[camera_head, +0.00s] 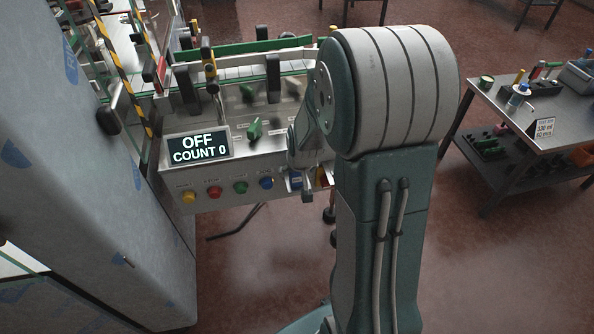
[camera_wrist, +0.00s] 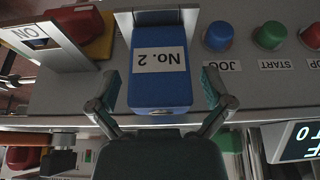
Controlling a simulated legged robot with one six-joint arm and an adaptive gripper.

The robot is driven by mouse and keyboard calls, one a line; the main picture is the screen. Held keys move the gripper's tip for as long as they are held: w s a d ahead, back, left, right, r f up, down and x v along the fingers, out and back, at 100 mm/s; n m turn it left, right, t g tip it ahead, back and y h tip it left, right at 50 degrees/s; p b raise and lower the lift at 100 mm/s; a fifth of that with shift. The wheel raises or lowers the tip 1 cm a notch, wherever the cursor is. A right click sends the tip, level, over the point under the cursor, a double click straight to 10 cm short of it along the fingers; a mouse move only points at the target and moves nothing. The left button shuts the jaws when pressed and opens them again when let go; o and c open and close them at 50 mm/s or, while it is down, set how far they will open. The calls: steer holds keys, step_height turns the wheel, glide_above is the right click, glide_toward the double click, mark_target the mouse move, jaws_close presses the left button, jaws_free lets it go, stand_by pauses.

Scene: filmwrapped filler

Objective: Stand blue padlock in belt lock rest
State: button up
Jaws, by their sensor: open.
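The blue padlock (camera_wrist: 160,72) has a white "No. 2" label and shows upside down in the wrist view. It stands at a light grey bracket (camera_wrist: 124,22) on the machine's front panel, which looks like the belt lock rest; I cannot tell how fully it is seated. My gripper (camera_wrist: 161,95) is open, with one finger on each side of the padlock and visible gaps.
Blue (camera_wrist: 219,36), green (camera_wrist: 270,35) and red (camera_wrist: 311,36) buttons sit close to the padlock. A red-and-yellow switch (camera_wrist: 85,25) with an "ON" plate is on the other side. The display (camera_head: 197,146) reads "OFF COUNT 0". A side table (camera_head: 550,110) stands at the right.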

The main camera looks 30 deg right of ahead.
steer(key=shift+r, duration=0.1)
steer(key=v, duration=1.1)
steer(key=shift+s+r, duration=0.2)
steer(key=shift+r, duration=0.1)
steer(key=shift+a, duration=0.1)
